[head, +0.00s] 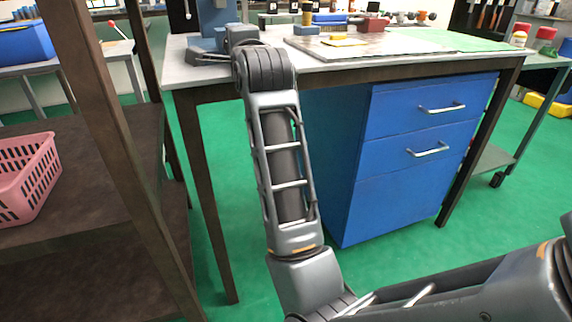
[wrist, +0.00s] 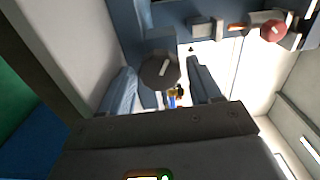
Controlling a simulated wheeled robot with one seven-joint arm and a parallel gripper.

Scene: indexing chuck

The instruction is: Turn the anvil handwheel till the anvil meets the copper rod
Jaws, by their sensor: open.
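In the wrist view, a dark round wheel (wrist: 158,73) with a pale bar across its face, which looks like the anvil handwheel, lies between my fingers. My gripper (wrist: 161,67) is open, with one finger on each side of the wheel; whether they touch it I cannot tell. The blue machine (wrist: 135,22) lies behind it. A grey cylinder (wrist: 203,31), perhaps the anvil, points right towards a small orange-copper piece (wrist: 237,27), perhaps the copper rod. In the head view, my gripper (head: 209,57) is low beside the blue machine (head: 213,17); the wheel and rod are hidden.
A red knob (wrist: 273,31) sticks out at the machine's right in the wrist view. The workbench (head: 345,68) holds a board and several small items to the right. A wooden shelf (head: 85,160) with a pink basket (head: 30,175) stands at the left.

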